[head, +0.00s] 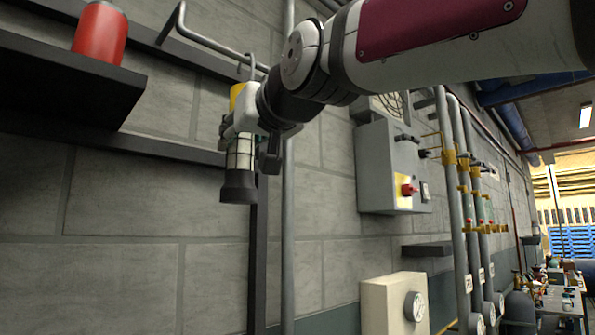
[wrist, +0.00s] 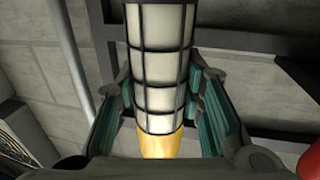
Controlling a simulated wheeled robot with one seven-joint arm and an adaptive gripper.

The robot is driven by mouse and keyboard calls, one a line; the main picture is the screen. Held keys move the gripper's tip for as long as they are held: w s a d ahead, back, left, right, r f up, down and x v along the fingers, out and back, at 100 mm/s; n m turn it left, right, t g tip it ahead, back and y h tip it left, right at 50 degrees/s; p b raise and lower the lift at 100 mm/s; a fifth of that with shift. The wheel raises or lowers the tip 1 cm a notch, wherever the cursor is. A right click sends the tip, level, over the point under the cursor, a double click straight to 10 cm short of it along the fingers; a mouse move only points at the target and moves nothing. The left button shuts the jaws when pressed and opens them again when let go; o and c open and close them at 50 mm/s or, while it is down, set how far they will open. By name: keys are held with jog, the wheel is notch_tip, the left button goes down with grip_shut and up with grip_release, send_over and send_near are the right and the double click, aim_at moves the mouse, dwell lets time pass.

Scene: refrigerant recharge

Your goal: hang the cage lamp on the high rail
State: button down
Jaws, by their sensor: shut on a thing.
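The cage lamp (head: 240,155) hangs upright in the head view, with a yellow top, a pale caged tube and a black lower end. My gripper (head: 247,128) is shut on its upper body. In the wrist view the lamp (wrist: 160,70) stands between the teal pads of my gripper (wrist: 165,110). The high rail (head: 212,43) is a grey bar standing out from the wall at upper left. The lamp's grey hook (head: 252,66) overlaps the rail's right end in the picture. I cannot tell whether it rests on the rail. My arm partly hides the lamp's top.
A red canister (head: 100,33) stands on a dark shelf (head: 60,90) left of the lamp. A grey control box (head: 385,165) with a red knob and several vertical pipes (head: 457,200) are on the wall to the right.

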jog(key=c, duration=1)
grip_release()
jog(key=v, duration=1.1)
jog(key=d+f+m+g+h, duration=0.1)
jog(key=d+f+h, duration=0.1)
jog(key=d+f, duration=0.45)
jog(key=d+f+m+g+h, duration=0.1)
jog(key=d+f+h, duration=0.2)
jog(key=f, duration=0.6)
jog(key=d+f+m+g+h, duration=0.1)
jog(key=d+f+m+h, duration=0.1)
jog(key=d+f, duration=0.45)
jog(key=s+d+f+m+g+h, duration=0.1)
jog(key=s+d+f+g, duration=0.1)
jog(key=f, duration=0.6)
jog(key=s+d+f+m+g+h, duration=0.1)
jog(key=s+d+f+g, duration=0.1)
jog(key=s+d+f, duration=0.3)
jog(key=s+d+f+m+g+h, duration=0.1)
jog(key=s+f, duration=0.5)
jog(key=f, duration=0.6)
jog(key=d+g, duration=0.1)
jog(key=d, duration=0.1)
jog(key=shift+s+d+g+h, duration=0.2)
jog(key=shift+d+g+h, duration=0.1)
jog(key=shift+d, duration=0.1)
